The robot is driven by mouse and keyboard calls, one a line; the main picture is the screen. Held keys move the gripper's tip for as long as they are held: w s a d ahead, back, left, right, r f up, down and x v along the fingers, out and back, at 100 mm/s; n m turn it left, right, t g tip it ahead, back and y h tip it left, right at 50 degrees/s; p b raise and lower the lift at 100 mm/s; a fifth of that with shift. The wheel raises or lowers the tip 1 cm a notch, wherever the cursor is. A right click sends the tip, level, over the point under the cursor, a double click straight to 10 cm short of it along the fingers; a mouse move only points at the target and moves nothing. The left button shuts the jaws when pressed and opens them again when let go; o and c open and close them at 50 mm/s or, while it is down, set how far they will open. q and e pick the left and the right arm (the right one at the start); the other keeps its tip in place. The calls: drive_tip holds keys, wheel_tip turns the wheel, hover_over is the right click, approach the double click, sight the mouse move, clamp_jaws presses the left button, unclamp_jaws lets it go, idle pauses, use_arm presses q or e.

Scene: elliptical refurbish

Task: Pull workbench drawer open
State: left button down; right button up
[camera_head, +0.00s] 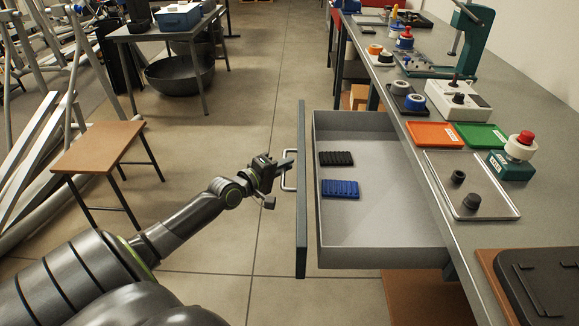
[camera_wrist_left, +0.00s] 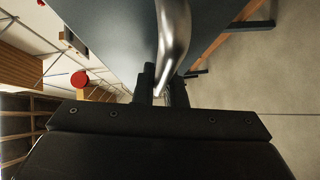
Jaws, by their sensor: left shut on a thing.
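The workbench drawer (camera_head: 380,222) is pulled out to the left from under the workbench (camera_head: 450,205), and its grey inside shows. A black ribbed block (camera_head: 337,158) and a blue ribbed block (camera_head: 340,189) lie in it. The drawer front (camera_head: 301,215) is a dark upright panel with a metal bar handle (camera_head: 287,171) on its outer side. My left gripper (camera_head: 284,163) is at this handle and shut on it. In the left wrist view the handle (camera_wrist_left: 173,45) runs down between the fingers (camera_wrist_left: 160,92). My right gripper is in neither view.
An orange tray (camera_head: 434,134), a green tray (camera_head: 481,137) and a clear tray (camera_head: 470,205) lie on the workbench. A brown stool (camera_head: 100,146) stands at the left. Open tiled floor (camera_head: 240,110) lies between the stool and the drawer.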

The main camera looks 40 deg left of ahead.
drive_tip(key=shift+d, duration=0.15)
use_arm(q)
drive_tip(key=c, duration=1.5)
unclamp_jaws()
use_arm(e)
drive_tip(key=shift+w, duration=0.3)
use_arm(q)
drive_tip(key=s+a+r+p, duration=0.1)
drive_tip(key=s+p, duration=0.1)
drive_tip(key=s, duration=0.6)
drive_tip(key=s+a+r+p, duration=0.1)
drive_tip(key=s+p, duration=0.1)
drive_tip(key=s, duration=0.7)
drive_tip(key=shift+r, duration=0.25)
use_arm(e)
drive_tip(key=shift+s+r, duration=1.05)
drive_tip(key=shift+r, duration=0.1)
use_arm(q)
drive_tip(key=shift+a, duration=0.1)
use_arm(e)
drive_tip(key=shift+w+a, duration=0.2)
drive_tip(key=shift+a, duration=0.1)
